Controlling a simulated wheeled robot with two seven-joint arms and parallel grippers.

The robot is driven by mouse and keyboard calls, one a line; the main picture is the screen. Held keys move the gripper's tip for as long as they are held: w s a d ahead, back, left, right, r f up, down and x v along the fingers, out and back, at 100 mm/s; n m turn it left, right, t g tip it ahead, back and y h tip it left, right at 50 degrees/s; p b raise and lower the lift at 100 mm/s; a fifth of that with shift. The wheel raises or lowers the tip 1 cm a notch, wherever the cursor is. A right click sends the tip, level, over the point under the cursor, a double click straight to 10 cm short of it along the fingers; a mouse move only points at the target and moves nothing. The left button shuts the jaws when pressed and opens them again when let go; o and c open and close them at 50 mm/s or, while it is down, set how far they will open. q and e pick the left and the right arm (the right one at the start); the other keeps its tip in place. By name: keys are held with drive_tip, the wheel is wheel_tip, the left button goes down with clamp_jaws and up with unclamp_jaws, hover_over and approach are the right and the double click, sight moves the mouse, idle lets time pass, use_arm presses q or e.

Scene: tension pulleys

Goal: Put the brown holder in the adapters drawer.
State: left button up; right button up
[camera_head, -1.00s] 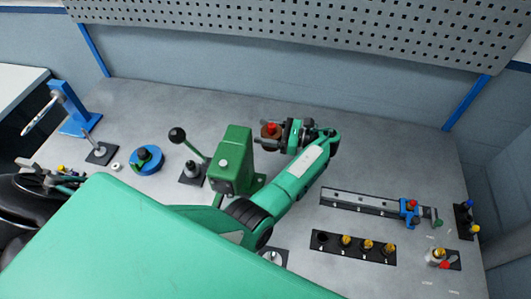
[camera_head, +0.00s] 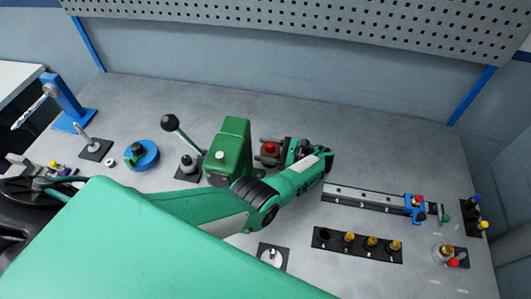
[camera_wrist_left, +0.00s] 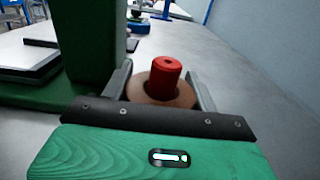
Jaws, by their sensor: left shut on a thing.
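The brown holder (camera_wrist_left: 150,97) is a round brown piece with a red cylinder (camera_wrist_left: 166,75) standing upright from it. My left gripper (camera_wrist_left: 163,92) is shut on it, with one finger on each side. In the head view the brown holder (camera_head: 268,158) shows at the tips of my left gripper (camera_head: 276,153), just right of the green press. I cannot tell from these views whether it touches the table. No adapters drawer can be made out. My right gripper is not in view.
The green press (camera_head: 229,150) stands close beside my left gripper. A rail with a blue slider (camera_head: 414,207) and a black strip of brass adapters (camera_head: 371,243) lie to the right. A blue disc (camera_head: 147,158) is at the left. The back of the table is clear.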

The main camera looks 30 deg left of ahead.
use_arm(q)
drive_tip(key=o, duration=0.8)
drive_tip(key=shift+f, duration=0.1)
drive_tip(key=shift+o, duration=0.2)
